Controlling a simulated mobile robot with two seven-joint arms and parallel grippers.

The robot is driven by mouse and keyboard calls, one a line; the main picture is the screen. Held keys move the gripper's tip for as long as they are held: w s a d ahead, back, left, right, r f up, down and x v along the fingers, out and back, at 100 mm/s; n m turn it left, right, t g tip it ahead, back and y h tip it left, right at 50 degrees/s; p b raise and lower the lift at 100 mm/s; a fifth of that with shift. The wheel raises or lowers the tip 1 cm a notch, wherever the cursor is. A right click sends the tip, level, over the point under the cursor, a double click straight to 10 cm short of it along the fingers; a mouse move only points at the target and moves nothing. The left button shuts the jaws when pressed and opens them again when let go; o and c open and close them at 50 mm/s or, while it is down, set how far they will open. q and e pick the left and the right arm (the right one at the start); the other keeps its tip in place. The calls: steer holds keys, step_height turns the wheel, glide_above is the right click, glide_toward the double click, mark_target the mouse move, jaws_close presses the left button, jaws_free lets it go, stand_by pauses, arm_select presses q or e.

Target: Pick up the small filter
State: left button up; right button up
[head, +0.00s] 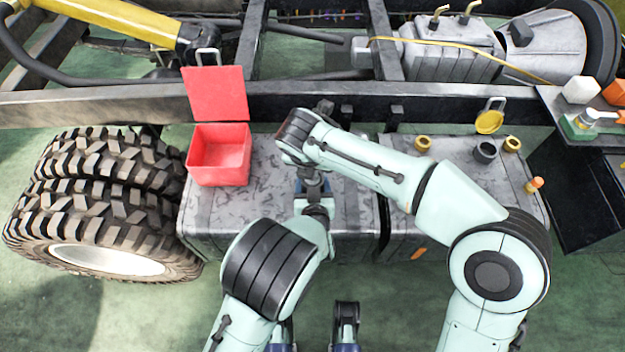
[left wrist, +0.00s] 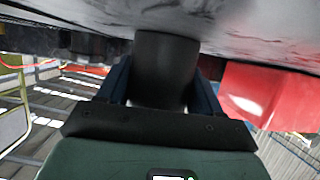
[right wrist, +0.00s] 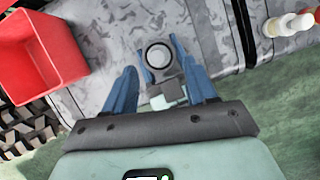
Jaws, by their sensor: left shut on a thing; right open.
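My left gripper (left wrist: 162,78) is shut on a dark grey cylinder, the small filter (left wrist: 164,65), held between its blue fingers just below the grey tank in the left wrist view. In the right wrist view the filter's round end (right wrist: 158,56), with a pale centre, lies between the open fingers of my right gripper (right wrist: 158,72), with a gap on both sides. In the head view both grippers meet in front of the tank (head: 350,215). The right arm crosses over it, and the wrists mostly hide the filter there.
An open red box (head: 218,155) stands on the tank, left of the grippers. Truck tyres (head: 95,200) are farther left. Brass fittings (head: 423,144) and a dark round part (head: 485,152) sit on the tank's right section. A frame rail (head: 440,108) runs behind.

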steer(key=x, duration=0.5)
steer(key=shift+s+a+f, duration=0.1)
steer(key=shift+a+f, duration=0.2)
steer(key=shift+f, duration=0.2)
jaws_close()
step_height(320, 180, up, 10)
stand_by(0.3)
arm_select(q)
steer(key=o, duration=1.3)
steer(key=shift+c, duration=0.2)
